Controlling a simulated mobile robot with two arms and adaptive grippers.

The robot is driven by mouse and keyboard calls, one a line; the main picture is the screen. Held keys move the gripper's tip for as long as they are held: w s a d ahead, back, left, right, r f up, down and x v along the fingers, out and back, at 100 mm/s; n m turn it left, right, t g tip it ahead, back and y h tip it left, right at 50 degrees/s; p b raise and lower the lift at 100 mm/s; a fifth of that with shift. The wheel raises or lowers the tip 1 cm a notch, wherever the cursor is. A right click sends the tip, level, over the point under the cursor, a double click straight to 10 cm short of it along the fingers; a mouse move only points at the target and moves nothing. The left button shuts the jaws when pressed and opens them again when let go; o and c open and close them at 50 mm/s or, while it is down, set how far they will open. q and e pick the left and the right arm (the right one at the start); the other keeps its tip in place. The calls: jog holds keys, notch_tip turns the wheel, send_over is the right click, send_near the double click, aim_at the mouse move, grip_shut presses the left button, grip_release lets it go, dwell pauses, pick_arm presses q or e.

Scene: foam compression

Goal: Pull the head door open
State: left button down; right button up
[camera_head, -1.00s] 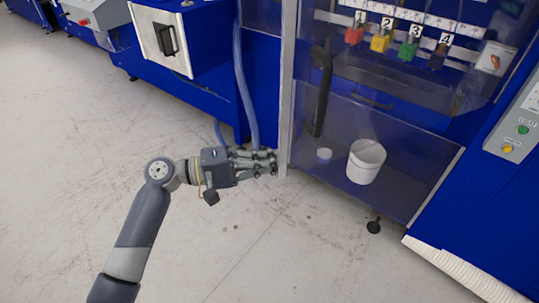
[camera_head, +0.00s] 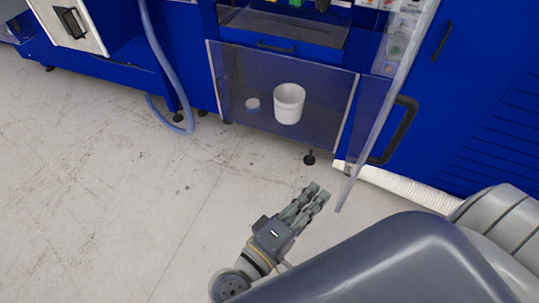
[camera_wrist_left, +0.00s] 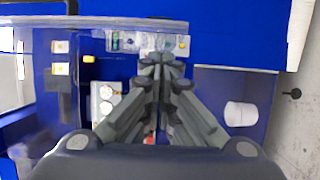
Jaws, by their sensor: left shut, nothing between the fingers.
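The head door (camera_head: 372,115) is a clear panel with a pale frame edge. It stands swung open to the right of the machine's opening, seen nearly edge-on. Its black handle (camera_head: 404,135) is on the door's right side. My left gripper (camera_head: 318,193) is shut and empty, left of the door's lower free edge and apart from the handle. Its closed fingers fill the middle of the left wrist view (camera_wrist_left: 163,65). My right gripper is not in view.
A blue hose (camera_head: 155,50) hangs at left. A ribbed white hose (camera_head: 410,188) lies along the right base. The floor at left is clear.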

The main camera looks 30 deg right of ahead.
pick_arm(q)
jog(key=s+d, duration=0.6)
jog(key=shift+s+d, duration=0.35)
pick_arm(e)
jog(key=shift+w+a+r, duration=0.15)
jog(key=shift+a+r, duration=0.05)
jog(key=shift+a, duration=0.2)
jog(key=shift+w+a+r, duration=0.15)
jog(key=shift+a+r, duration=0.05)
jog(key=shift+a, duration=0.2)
pick_arm(q)
jog(key=shift+f, duration=0.1)
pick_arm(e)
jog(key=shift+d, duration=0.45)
